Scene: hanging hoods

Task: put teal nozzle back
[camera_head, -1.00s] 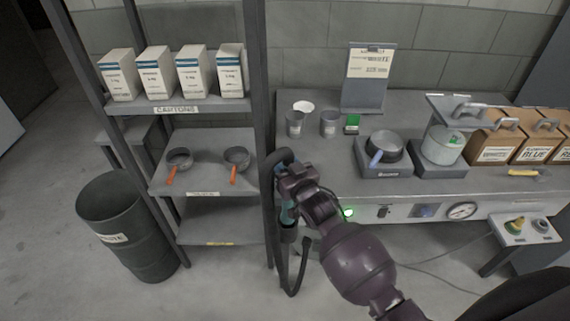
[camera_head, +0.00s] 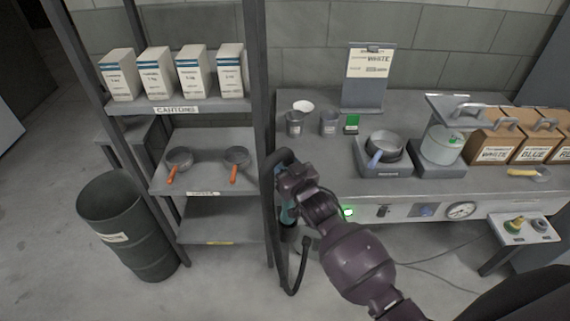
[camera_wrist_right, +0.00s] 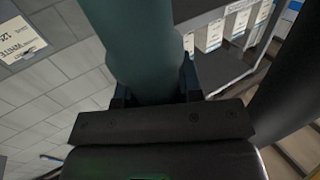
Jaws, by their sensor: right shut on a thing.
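The teal nozzle (camera_wrist_right: 140,45) fills the upper middle of the right wrist view, between the two fingers of my right gripper (camera_wrist_right: 155,92). In the head view a small teal part of the nozzle (camera_head: 288,212) shows beside my right gripper (camera_head: 290,188), at the front left corner of the bench. A dark hose (camera_head: 268,205) loops up over the gripper and hangs down. A grey cup-like holder (camera_head: 288,234) shows just below the nozzle; I cannot tell whether the nozzle sits in it. My left gripper is not in view.
The bench (camera_head: 440,110) carries a pan (camera_head: 385,147) on a scale, cups, a pot and cardboard boxes (camera_head: 495,145). A shelf rack (camera_head: 205,222) with cartons and orange-handled pans stands left. A dark bin (camera_head: 125,225) stands on the floor. Bare floor lies before the rack.

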